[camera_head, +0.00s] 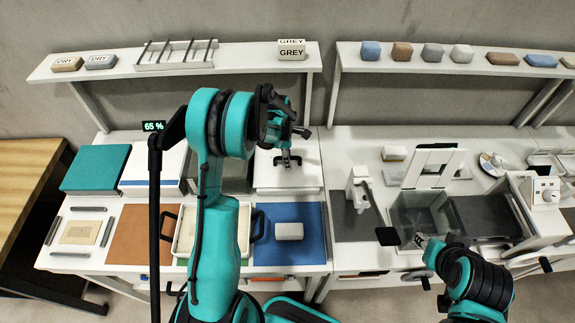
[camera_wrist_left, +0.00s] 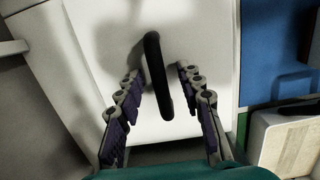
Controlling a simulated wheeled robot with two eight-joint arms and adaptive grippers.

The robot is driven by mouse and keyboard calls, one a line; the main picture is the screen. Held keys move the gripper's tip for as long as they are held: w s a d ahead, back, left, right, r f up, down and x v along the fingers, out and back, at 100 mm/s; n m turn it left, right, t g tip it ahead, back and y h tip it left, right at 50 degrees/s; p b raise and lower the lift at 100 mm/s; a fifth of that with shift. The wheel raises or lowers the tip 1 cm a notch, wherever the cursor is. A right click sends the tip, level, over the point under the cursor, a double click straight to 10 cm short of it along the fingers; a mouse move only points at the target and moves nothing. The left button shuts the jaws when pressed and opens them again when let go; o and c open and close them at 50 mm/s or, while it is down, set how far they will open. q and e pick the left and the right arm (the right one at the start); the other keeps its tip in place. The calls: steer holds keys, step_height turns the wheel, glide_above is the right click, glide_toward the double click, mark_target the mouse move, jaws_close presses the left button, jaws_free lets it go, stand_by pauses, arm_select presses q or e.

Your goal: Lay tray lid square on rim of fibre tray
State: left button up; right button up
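The tray lid (camera_head: 300,181) looks like a flat white slab at the back of the bench, right of the teal arm. In the left wrist view the white lid (camera_wrist_left: 105,35) carries a black bar handle (camera_wrist_left: 157,75). My left gripper (camera_head: 292,150) is above the lid. Its fingers (camera_wrist_left: 160,73) are open, one on each side of the handle, with gaps showing. The fibre tray (camera_head: 183,238), pale with dark side handles, sits at the front of the bench, partly hidden by my left arm. My right gripper (camera_head: 425,243) is near the sink; its fingers are unclear.
A blue mat (camera_head: 305,245) with a grey block (camera_head: 289,231) lies right of the fibre tray. A brown mat (camera_head: 135,245) lies left of it. A shelf (camera_head: 230,64) with a wire rack stands behind. A sink (camera_head: 420,218) is on the right bench.

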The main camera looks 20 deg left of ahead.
arm_select(q)
jaws_close()
